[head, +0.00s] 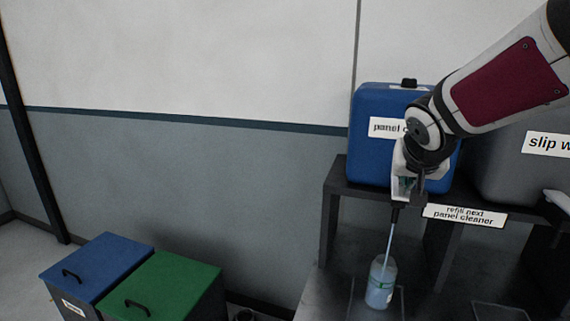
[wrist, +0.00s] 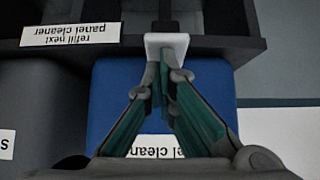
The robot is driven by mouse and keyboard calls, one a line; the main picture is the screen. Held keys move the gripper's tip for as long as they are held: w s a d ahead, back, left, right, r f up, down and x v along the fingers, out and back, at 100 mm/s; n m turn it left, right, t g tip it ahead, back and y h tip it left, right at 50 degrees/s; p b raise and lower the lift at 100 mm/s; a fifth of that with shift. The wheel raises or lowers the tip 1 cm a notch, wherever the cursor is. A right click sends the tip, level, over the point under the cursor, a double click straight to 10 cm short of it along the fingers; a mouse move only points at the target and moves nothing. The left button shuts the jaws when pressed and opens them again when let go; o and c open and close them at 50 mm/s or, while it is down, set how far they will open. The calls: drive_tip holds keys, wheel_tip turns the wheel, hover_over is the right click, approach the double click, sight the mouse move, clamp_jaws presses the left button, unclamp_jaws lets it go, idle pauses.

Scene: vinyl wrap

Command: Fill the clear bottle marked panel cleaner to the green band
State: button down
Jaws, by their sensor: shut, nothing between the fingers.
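The clear bottle (head: 381,290) stands upright on the lower surface under the shelf, with a green band around its middle and pale blue liquid inside. A thin pale blue stream (head: 390,236) runs down from the dark tap spout (head: 396,213) into the bottle's mouth. I cannot tell exactly where the level stands against the band. The blue tank (head: 376,160), labelled panel cleaner, sits above on the shelf. My gripper (head: 408,188) is shut in front of the tank at the tap. In the wrist view its green-lined fingers (wrist: 167,75) meet at a white tap piece (wrist: 166,41), apparently touching it.
A grey tank (head: 505,165) labelled slip w... stands right of the blue one. A "refill next panel cleaner" sign (head: 464,216) is on the shelf edge. Shelf uprights (head: 331,235) flank the bottle. Blue (head: 100,262) and green (head: 165,285) lidded bins stand lower left.

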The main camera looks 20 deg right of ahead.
drive_tip(key=shift+r, duration=0.15)
idle(0.4)
drive_tip(key=shift+r+p, duration=0.45)
drive_tip(key=shift+r, duration=0.2)
drive_tip(key=shift+r, duration=0.3)
wheel_tip(320, 180, up, 4)
drive_tip(key=p, duration=0.2)
drive_tip(key=shift+s+f+p, duration=0.1)
drive_tip(key=shift+f+p, duration=0.1)
drive_tip(key=shift+p, duration=0.2)
drive_tip(key=v, duration=0.9)
drive_tip(key=shift+s+a+r, duration=0.2)
drive_tip(key=shift+s+r, duration=0.05)
